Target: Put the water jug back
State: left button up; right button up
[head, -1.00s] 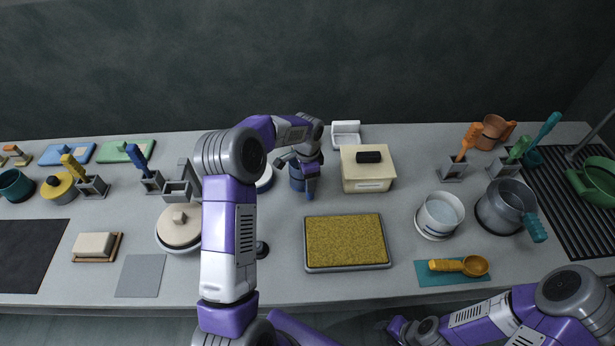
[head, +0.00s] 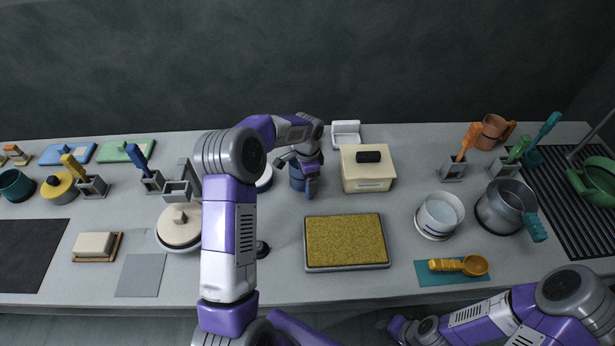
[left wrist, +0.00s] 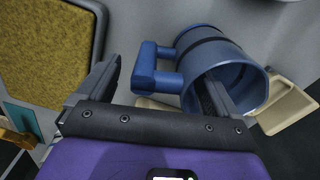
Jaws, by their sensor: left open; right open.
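A blue jug (head: 297,178) with a dark band stands at the back of the counter, partly hidden by my left arm and gripper. In the left wrist view the jug (left wrist: 222,68) has its handle (left wrist: 146,68) between the spread fingers of my left gripper (left wrist: 155,95). One finger is beside the handle; the other overlaps the jug's open mouth, and I cannot tell whether it touches. The left gripper is open. My right gripper (head: 397,328) is low at the front edge, away from the jug, and its finger gap is hard to see.
A cream box (head: 368,178) with a black knob stands right of the jug, with a small white holder (head: 346,131) behind. A tray with a yellow-brown surface (head: 347,242) lies in front. A white cup (head: 440,213) and grey pot (head: 505,207) stand right. A lidded dish (head: 179,226) is left.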

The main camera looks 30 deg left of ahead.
pick_arm(q)
jog(key=shift+r, duration=0.2)
jog(key=shift+r+p, duration=2.95)
jog(key=shift+r, duration=0.9)
notch_tip(320, 180, up, 8)
jog(key=shift+f, duration=0.2)
